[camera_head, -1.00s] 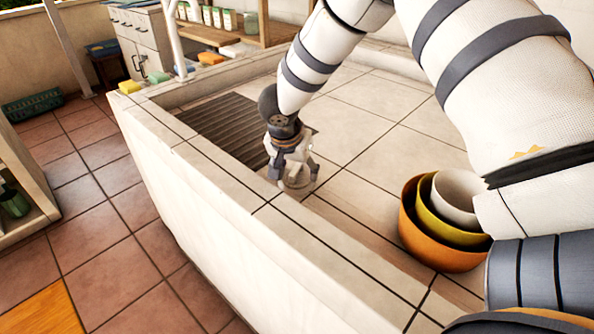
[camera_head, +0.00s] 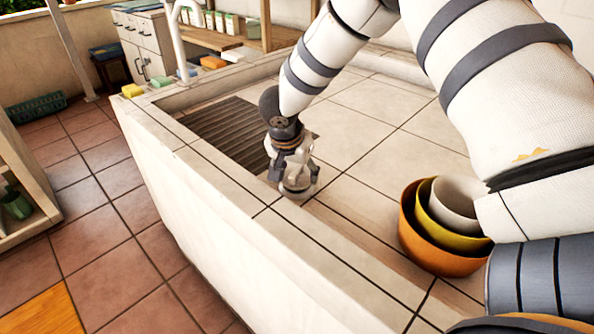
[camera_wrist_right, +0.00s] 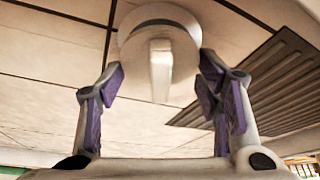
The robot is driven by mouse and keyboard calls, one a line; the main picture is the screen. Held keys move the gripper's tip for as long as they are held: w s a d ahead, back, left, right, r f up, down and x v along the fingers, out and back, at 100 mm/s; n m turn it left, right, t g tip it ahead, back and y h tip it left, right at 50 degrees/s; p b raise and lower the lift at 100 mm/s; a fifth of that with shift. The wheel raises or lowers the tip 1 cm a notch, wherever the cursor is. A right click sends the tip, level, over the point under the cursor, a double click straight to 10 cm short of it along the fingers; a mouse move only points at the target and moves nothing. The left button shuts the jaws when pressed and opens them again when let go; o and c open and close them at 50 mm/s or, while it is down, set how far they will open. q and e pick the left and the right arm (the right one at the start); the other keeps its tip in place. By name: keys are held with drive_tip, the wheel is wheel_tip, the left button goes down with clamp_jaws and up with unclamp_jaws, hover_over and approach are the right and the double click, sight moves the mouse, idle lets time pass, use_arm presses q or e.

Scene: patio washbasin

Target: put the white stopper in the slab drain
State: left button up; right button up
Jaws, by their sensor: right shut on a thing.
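The white stopper (camera_wrist_right: 185,22) is a round pale disc with an upright tab, seen large in the right wrist view. My right gripper (camera_wrist_right: 158,72) has its purple-padded fingers on either side of the tab and is shut on the stopper. In the head view the right gripper (camera_head: 297,180) points down at the pale tiled slab (camera_head: 385,115), close to its front rim. The stopper is small and mostly hidden there under the fingers. I cannot make out the slab drain in either view; the gripper and stopper may cover it. My left gripper is not in view.
A dark ribbed drainboard (camera_head: 222,132) lies just left of the gripper, and it also shows in the right wrist view (camera_wrist_right: 262,80). Nested bowls (camera_head: 440,262) stand to the right on the slab. A raised tiled rim (camera_head: 225,180) runs along the front.

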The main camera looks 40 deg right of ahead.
sight(295, 171)
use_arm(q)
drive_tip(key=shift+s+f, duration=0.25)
use_arm(e)
drive_tip(key=shift+f, duration=0.85)
drive_tip(key=o, duration=0.9)
drive_tip(key=shift+c, duration=0.2)
drive_tip(key=p+v, duration=0.1)
drive_tip(key=v, duration=0.2)
drive_tip(key=shift+w+r, duration=0.1)
drive_tip(key=shift+r, duration=0.25)
drive_tip(key=v, duration=0.2)
drive_tip(key=shift+a+r+p, duration=0.1)
drive_tip(key=shift+r+p, duration=0.15)
drive_tip(key=shift+p, duration=0.05)
drive_tip(key=shift+v, duration=1.25)
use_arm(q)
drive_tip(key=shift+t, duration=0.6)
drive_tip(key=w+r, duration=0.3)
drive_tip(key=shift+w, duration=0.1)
use_arm(e)
drive_tip(key=v, duration=0.2)
drive_tip(key=shift+s+a+r, duration=0.15)
drive_tip(key=shift+s, duration=0.1)
